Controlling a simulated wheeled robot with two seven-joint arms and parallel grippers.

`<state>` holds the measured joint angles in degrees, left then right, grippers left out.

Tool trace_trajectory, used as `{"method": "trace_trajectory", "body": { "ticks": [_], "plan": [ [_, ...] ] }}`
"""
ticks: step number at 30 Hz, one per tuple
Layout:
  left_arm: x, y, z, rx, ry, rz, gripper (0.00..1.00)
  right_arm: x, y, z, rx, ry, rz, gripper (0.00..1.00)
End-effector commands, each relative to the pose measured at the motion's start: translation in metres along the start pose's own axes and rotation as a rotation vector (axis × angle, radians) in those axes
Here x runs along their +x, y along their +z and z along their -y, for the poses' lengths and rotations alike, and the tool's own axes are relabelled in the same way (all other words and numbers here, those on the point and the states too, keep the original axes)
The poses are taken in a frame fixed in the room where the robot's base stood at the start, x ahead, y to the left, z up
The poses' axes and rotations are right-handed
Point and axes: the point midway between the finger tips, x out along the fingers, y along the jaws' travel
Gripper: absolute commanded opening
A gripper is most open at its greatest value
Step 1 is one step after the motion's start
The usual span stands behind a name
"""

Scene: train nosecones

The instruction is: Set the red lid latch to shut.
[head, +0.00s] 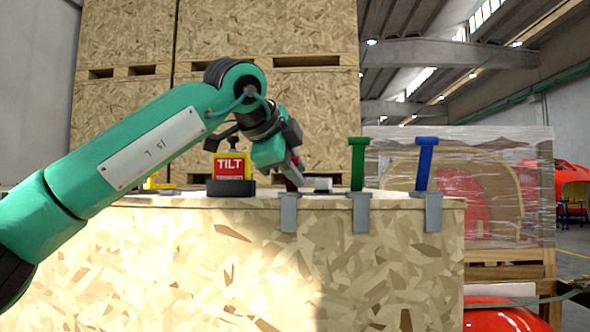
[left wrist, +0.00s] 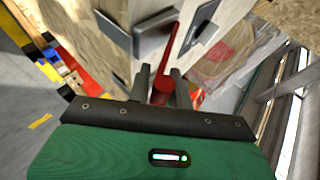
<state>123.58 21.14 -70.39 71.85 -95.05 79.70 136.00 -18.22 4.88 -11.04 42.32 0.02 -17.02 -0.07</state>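The red lid latch shows in the left wrist view as a long red bar (left wrist: 176,45) with a wider end (left wrist: 161,93). In the head view only a small red part shows below my left gripper (head: 293,172), which is low over the box's front edge. In the left wrist view the fingers of this gripper (left wrist: 160,78) stand on both sides of the red latch. They look apart, with a gap beside the bar; contact is unclear. Most of the latch is hidden in the head view. My right gripper is not in view.
A green latch (head: 358,165) and a blue latch (head: 424,163) stand up to the right on the chipboard box (head: 180,265). A red and yellow TILT indicator (head: 234,165) is on the lid. Stacked crates (head: 270,30) stand behind; a wrapped crate (head: 530,180) is at right.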

Motion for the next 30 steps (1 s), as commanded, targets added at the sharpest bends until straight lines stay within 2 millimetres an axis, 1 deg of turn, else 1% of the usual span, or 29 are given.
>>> {"method": "trace_trajectory", "body": {
  "ticks": [1,2,10,14,17,19,24,30],
  "plan": [
    [0.000,0.000,0.000,0.000,0.000,0.000,0.32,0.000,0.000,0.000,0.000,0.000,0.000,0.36],
    [0.000,0.000,0.000,0.000,0.000,0.000,0.38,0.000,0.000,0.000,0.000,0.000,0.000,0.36],
    [-0.001,0.000,0.000,0.000,0.000,0.000,0.38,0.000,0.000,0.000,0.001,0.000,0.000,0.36],
    [-0.007,0.000,0.000,-0.001,-0.002,-0.001,0.38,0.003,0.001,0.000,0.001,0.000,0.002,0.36],
    [-0.022,0.001,-0.001,-0.001,-0.003,-0.001,0.38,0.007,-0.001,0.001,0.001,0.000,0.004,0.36],
    [-0.037,0.001,-0.001,-0.001,-0.005,-0.001,0.38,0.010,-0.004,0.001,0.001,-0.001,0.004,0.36],
    [-0.077,0.001,-0.001,-0.001,-0.005,-0.001,0.38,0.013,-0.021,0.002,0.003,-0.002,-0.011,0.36],
    [-0.116,0.001,-0.001,-0.001,-0.003,-0.001,0.38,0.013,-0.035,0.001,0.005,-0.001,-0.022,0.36]
  ]
}}
